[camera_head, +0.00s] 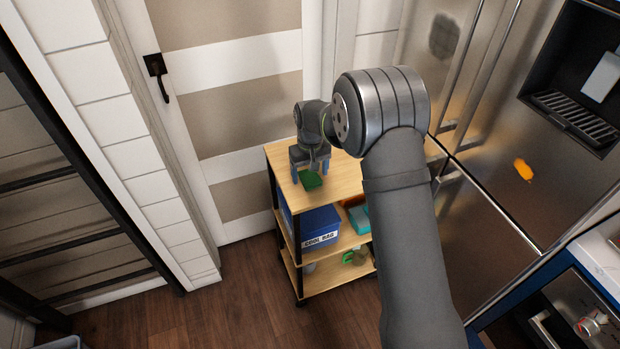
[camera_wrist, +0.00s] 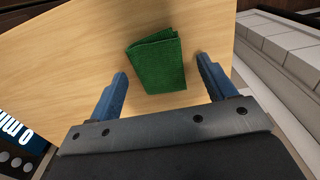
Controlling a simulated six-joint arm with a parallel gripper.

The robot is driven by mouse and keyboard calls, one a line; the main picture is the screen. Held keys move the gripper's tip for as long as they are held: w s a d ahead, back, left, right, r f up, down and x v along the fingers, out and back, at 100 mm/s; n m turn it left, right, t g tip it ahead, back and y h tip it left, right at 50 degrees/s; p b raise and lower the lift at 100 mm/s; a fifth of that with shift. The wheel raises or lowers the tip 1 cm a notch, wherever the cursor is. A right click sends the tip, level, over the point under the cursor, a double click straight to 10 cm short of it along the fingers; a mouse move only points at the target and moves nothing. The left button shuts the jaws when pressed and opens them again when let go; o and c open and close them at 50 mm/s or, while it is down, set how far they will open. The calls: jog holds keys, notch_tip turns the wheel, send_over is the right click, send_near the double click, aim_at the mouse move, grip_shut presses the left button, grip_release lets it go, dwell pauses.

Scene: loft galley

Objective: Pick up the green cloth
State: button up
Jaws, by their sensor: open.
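The green cloth (camera_head: 310,180) lies folded on the light wooden top shelf (camera_head: 345,181) of a small cart. In the wrist view the cloth (camera_wrist: 157,62) is a folded, roughly rectangular piece on the bare wood. My gripper (camera_head: 309,172) is over the cart top at the cloth. I cannot tell the exact height of the fingers above the wood.
A blue cool bag (camera_head: 318,222) and a teal item (camera_head: 360,219) stand on the cart's middle shelf. A green item (camera_head: 348,257) is on the lowest shelf. A panelled door (camera_head: 235,100) is behind, and a steel fridge (camera_head: 490,205) stands close on the right.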

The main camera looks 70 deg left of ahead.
jog(key=shift+f, duration=0.45)
jog(key=c, duration=1)
jog(key=shift+c, duration=0.2)
jog(key=shift+r, duration=0.1)
